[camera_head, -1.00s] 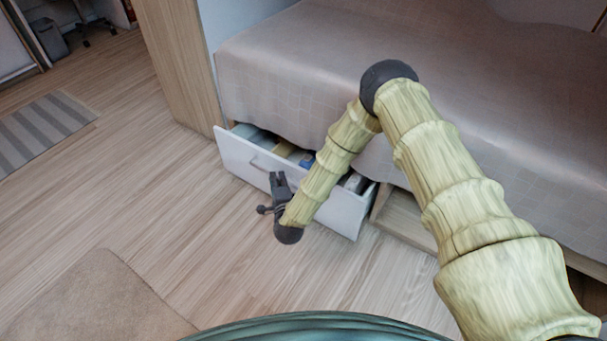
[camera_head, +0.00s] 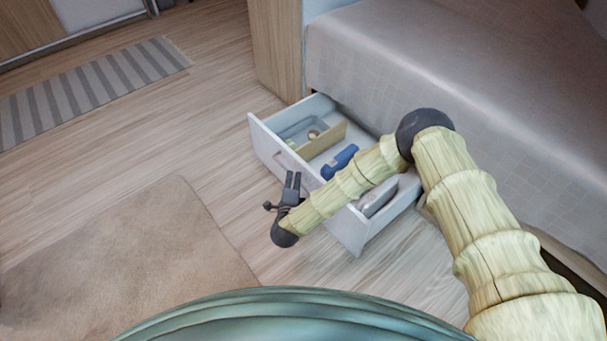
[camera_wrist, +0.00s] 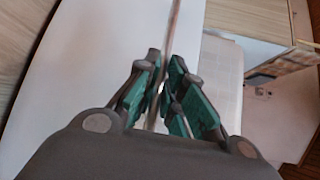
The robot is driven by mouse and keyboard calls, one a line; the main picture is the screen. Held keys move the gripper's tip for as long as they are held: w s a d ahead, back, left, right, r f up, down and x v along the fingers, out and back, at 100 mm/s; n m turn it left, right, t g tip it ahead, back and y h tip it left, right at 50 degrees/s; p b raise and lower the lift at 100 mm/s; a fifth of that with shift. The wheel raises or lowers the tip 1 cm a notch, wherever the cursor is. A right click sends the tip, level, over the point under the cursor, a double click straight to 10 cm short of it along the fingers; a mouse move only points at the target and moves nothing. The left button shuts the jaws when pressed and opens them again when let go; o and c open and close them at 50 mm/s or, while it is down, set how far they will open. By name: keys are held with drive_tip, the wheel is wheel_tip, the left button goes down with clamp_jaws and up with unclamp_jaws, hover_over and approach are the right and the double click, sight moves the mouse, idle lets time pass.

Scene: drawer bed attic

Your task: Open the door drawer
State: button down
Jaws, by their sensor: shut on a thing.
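The white drawer (camera_head: 262,143) under the bed stands well out from the bed, with its inside in view. Its handle (camera_head: 287,160) is a thin bar on the front panel. My gripper (camera_head: 292,180) is at the drawer front in the head view. In the wrist view, my gripper (camera_wrist: 166,90) is shut on the handle (camera_wrist: 174,30), which runs between the green finger pads. The white front panel (camera_wrist: 90,60) lies beside the fingers. My arm hides part of the drawer.
The drawer holds a tray (camera_head: 308,130), a blue item (camera_head: 340,162) and a grey item (camera_head: 377,196). The bed (camera_head: 480,110) is behind it. A beige rug (camera_head: 130,250) and a striped rug (camera_head: 95,85) lie on the open wood floor to the left.

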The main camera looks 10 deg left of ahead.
drive_tip(key=shift+s+a+f, duration=0.1)
drive_tip(key=shift+s+a, duration=0.3)
drive_tip(key=shift+s, duration=0.15)
drive_tip(key=c, duration=1.8)
unclamp_jaws()
drive_tip(key=s, duration=0.4)
drive_tip(key=s+r, duration=0.1)
drive_tip(key=s, duration=0.6)
drive_tip(key=shift+s+d+r, duration=0.4)
